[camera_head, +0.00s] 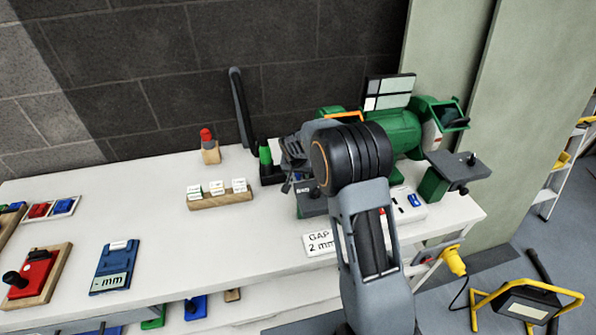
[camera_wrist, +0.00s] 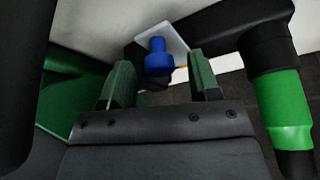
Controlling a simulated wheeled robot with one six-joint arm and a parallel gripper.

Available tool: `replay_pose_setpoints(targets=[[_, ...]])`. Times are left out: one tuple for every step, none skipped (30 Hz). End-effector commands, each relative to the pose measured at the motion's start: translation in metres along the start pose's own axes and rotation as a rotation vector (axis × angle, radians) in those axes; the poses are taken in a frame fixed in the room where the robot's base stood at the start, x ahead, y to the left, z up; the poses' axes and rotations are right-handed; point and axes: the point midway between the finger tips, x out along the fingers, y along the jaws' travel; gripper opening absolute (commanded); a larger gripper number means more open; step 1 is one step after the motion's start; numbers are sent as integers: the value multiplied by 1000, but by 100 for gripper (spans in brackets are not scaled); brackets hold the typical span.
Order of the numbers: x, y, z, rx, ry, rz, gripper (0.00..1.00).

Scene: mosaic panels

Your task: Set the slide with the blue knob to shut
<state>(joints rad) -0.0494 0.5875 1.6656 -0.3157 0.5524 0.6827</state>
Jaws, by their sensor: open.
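The blue knob (camera_wrist: 158,58) shows in the wrist view, on a pale flat plate (camera_wrist: 176,40) beside a black pipe. In that view it appears between the green-padded fingers of my gripper (camera_wrist: 162,80), which are apart. I cannot tell how far the knob is beyond the fingertips, and no contact shows. In the head view my gripper (camera_head: 292,155) is at the back of the bench, beside the black pipe (camera_head: 241,110) and left of the green grinder. The knob and plate are not made out there. The slide's position is unclear.
A green collar (camera_head: 265,156) is on the pipe's left side; a green band (camera_wrist: 286,108) is close by in the wrist view. A wooden card block (camera_head: 220,199) sits on the white bench (camera_head: 160,195).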

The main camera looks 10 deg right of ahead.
Motion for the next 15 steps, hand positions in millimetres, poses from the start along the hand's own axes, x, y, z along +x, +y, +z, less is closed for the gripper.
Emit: replay_pose_setpoints(targets=[[1,0,0,0,0,0,56],[1,0,0,0,0,0,56],[1,0,0,0,0,0,56],[1,0,0,0,0,0,56],[1,0,0,0,0,0,56],[1,0,0,0,0,0,56],[1,0,0,0,0,0,56],[1,0,0,0,0,0,55],[1,0,0,0,0,0,51],[1,0,0,0,0,0,48],[1,0,0,0,0,0,46],[1,0,0,0,0,0,42],[1,0,0,0,0,0,39],[1,0,0,0,0,0,36],[0,0,0,0,0,0,32]])
